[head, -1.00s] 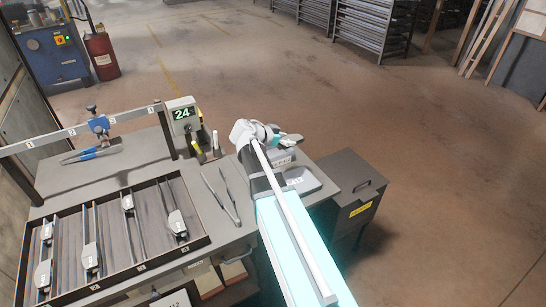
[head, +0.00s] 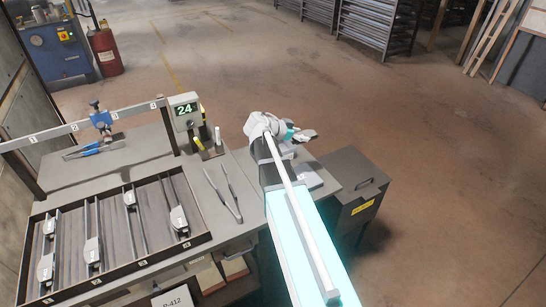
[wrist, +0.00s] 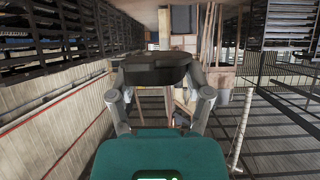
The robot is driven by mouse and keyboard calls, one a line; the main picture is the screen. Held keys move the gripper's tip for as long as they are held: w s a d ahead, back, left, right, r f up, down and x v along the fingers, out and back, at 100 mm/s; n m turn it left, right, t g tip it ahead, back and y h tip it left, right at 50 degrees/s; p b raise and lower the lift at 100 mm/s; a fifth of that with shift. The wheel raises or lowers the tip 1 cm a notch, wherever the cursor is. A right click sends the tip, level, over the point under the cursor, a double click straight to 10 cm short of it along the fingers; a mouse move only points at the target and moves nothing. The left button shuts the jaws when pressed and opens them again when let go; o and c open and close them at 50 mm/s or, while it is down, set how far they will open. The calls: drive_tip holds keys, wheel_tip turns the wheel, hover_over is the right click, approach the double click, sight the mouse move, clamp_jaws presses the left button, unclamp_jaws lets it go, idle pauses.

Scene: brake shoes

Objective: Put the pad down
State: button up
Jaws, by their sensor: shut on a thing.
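My gripper (head: 300,135) is held out past the far right part of the bench, at the end of my arm. In the wrist view, my gripper (wrist: 158,76) has its two grey fingers closed on the sides of a dark, slightly curved pad (wrist: 158,62). The pad lies crosswise between the fingertips, with open space and floor beyond it. In the head view I cannot clearly tell the pad from the fingers. Several more pads, such as one at the right (head: 179,220), lie in the compartments of a dark divided tray (head: 125,275) on the bench.
A grey shallow tray (head: 318,178) on the bench's right is partly hidden by my arm. A dark bin (head: 352,192) with a yellow label stands to its right. Long tongs (head: 225,192) lie on the bench. A post with a display reading 24 (head: 185,109) rises behind.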

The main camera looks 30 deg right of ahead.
drive_tip(key=w+a+f+b, duration=0.2)
drive_tip(key=w+f+b, duration=0.1)
drive_tip(key=w, duration=0.1)
drive_tip(key=w+a+f+b, duration=0.1)
drive_tip(key=w+f+b, duration=0.2)
drive_tip(key=w, duration=0.1)
drive_tip(key=w+a+f+b, duration=0.2)
drive_tip(key=w+f+b, duration=0.1)
drive_tip(key=w, duration=0.1)
drive_tip(key=shift+a, duration=0.35)
idle(0.4)
drive_tip(key=shift+w+a+f+b, duration=0.2)
drive_tip(key=shift+w+f+b, duration=0.2)
drive_tip(key=shift+f+b, duration=1.6)
drive_tip(key=shift+b, duration=0.05)
drive_tip(key=shift+f+b, duration=0.35)
drive_tip(key=shift+s+f, duration=0.1)
drive_tip(key=shift+s, duration=0.15)
